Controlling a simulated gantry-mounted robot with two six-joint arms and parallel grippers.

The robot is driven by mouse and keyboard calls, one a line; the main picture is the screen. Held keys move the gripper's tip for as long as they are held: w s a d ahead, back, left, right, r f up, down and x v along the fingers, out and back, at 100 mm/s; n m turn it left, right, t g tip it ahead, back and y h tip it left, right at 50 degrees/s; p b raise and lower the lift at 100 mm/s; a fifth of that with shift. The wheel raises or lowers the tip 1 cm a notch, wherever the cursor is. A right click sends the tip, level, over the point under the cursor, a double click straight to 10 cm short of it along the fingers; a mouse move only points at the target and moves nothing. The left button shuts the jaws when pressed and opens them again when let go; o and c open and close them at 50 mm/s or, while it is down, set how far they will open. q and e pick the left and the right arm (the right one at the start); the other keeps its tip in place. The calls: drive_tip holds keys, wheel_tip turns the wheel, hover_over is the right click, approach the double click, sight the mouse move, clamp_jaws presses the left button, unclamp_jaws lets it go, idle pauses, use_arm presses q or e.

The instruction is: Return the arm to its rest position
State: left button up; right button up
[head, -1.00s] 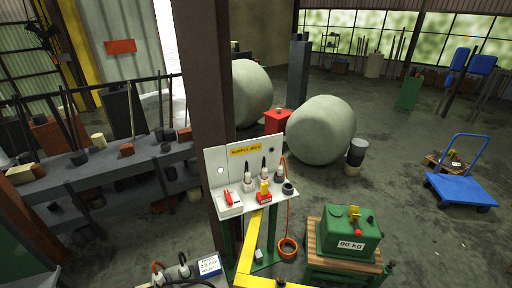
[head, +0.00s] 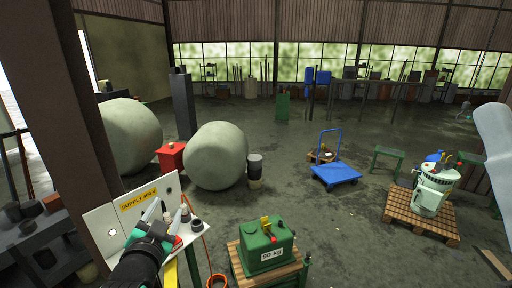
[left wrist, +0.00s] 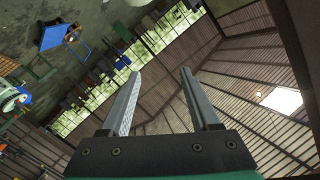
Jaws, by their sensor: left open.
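My left gripper (head: 163,217) is at the lower left of the head view, in front of the white supply board (head: 130,207), and hides part of the board and its shelf. In the left wrist view the two fingers of my left gripper (left wrist: 160,74) stand apart with nothing between them. Behind them are the roof, wall and windows of the hall. My right gripper is not in view.
A green 90 kg block (head: 266,246) sits on a wooden-topped stand right of the board. An orange ring (head: 217,281) hangs beside it. Two large round boulders stand behind. A blue cart (head: 337,174) and a pallet (head: 408,212) with a white-green machine (head: 433,190) stand right.

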use_arm(q)
drive_tip(key=s+d+r+n+t+h, duration=0.1)
drive_tip(key=s+d+r+t, duration=0.15)
drive_tip(key=s+r, duration=0.55)
drive_tip(key=s+d+r+n+t+h, duration=0.1)
drive_tip(key=s+r+t, duration=0.25)
drive_tip(key=r, duration=0.95)
drive_tip(key=s+r+n+t+h, duration=0.1)
drive_tip(key=s+r+t, duration=0.1)
drive_tip(key=s+r, duration=0.2)
drive_tip(key=s+d+r+n+t+h, duration=0.1)
drive_tip(key=s+r+t, duration=0.2)
drive_tip(key=s, duration=0.6)
drive_tip(key=shift+s+d+r+n, duration=0.15)
drive_tip(key=shift+s+r+n, duration=0.2)
drive_tip(key=shift+r, duration=0.45)
